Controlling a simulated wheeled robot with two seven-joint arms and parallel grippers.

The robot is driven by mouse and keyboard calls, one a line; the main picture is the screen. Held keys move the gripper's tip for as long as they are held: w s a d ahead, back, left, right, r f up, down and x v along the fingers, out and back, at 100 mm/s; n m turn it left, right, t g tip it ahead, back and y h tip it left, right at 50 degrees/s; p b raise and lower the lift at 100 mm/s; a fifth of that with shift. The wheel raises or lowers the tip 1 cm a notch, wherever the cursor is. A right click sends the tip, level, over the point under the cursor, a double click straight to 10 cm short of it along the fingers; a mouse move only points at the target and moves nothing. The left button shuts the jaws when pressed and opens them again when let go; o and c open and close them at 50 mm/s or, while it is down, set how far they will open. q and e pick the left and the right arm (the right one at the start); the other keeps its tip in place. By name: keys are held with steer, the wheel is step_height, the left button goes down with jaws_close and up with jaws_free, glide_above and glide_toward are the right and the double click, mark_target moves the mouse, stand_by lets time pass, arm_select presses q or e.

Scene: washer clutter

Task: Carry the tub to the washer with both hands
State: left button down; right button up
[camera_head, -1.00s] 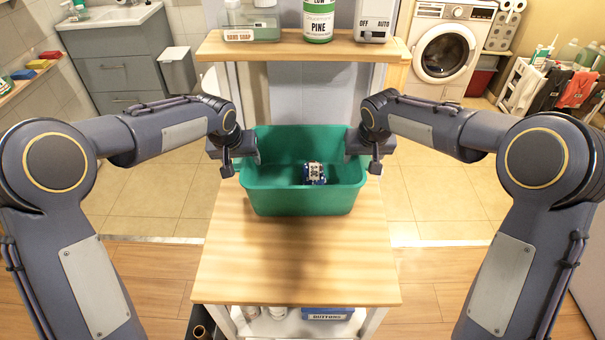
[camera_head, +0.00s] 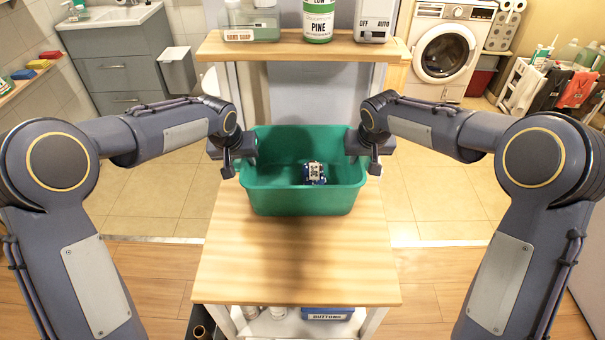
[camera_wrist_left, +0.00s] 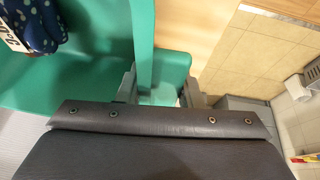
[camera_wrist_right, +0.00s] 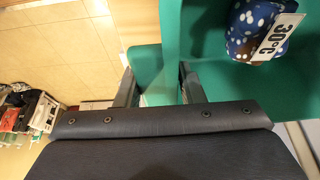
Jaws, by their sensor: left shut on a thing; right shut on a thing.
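The green tub (camera_head: 302,201) is at the wooden stand, below its upper shelf. A dark blue spotted cloth bundle (camera_head: 315,172) with a white tag lies inside it. In the right wrist view the bundle's tag (camera_wrist_right: 276,38) reads 30°C. My left gripper (camera_head: 248,155) is shut on the tub's left wall, which shows between its fingers in the left wrist view (camera_wrist_left: 158,88). My right gripper (camera_head: 358,152) is shut on the tub's right wall. The white washer (camera_head: 445,50) stands at the back right, its round door seemingly closed. Whether the tub touches the wooden top (camera_head: 295,260) is hard to tell.
The upper shelf (camera_head: 300,48) behind the tub holds a soap container (camera_head: 250,22), a green PINE bottle (camera_head: 319,20) and an OFF/AUTO box (camera_head: 376,20). A white rack with cloths (camera_head: 525,88) stands right of the washer. Tiled floor (camera_head: 445,200) lies open to the right.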

arm_select(q)
steer(key=shift+r, duration=0.15)
arm_select(e)
steer(key=shift+r, duration=0.15)
